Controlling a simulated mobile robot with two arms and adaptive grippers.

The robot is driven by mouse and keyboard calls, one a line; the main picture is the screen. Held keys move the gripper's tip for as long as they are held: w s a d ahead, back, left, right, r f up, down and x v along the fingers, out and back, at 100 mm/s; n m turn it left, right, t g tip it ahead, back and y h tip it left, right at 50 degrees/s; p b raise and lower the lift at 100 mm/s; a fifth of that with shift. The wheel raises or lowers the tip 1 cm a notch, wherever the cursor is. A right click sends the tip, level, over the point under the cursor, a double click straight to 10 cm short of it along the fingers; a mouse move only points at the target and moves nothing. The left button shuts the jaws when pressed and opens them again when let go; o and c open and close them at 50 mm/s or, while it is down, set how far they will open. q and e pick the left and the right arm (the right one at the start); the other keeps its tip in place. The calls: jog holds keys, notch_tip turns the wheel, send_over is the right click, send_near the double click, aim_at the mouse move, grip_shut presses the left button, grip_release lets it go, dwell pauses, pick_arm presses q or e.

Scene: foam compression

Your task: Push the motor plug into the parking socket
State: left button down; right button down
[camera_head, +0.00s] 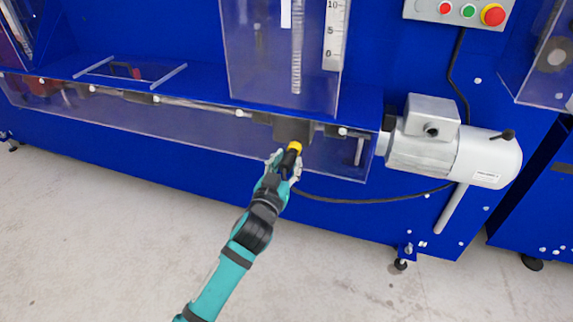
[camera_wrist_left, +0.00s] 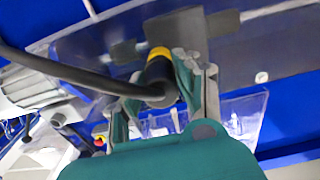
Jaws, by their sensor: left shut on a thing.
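The motor plug (camera_head: 291,157) is black with a yellow ring at its front end, and a black cable trails from its back. My left gripper (camera_head: 284,162) is shut on the plug, in front of the machine's lower clear guard. In the left wrist view the plug (camera_wrist_left: 160,72) sits between the fingers of my left gripper (camera_wrist_left: 172,85), its yellow end pointing away toward a dark grey block (camera_wrist_left: 182,30). I cannot make out the parking socket separately, nor whether the yellow end touches or enters anything. My right gripper is not in view.
The black cable (camera_head: 375,200) runs right to the grey motor (camera_head: 425,150). A clear guard (camera_head: 180,118) lines the blue machine's front. A control box (camera_head: 460,10) with red, green and yellow-red buttons is above. The concrete floor (camera_head: 110,220) is clear.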

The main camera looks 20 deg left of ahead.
aim_at(284, 169)
pick_arm(q)
jog(key=shift+w, duration=0.85)
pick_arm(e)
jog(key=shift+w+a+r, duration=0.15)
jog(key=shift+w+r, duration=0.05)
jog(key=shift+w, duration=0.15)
pick_arm(q)
jog(key=c, duration=0.8)
grip_release()
jog(key=shift+c, duration=0.2)
jog(key=shift+s, duration=0.2)
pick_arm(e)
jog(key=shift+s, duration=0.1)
pick_arm(q)
jog(key=shift+s+p, duration=0.3)
jog(key=shift+s, duration=1.05)
jog(key=shift+s+p, duration=0.6)
jog(key=shift+s, duration=0.9)
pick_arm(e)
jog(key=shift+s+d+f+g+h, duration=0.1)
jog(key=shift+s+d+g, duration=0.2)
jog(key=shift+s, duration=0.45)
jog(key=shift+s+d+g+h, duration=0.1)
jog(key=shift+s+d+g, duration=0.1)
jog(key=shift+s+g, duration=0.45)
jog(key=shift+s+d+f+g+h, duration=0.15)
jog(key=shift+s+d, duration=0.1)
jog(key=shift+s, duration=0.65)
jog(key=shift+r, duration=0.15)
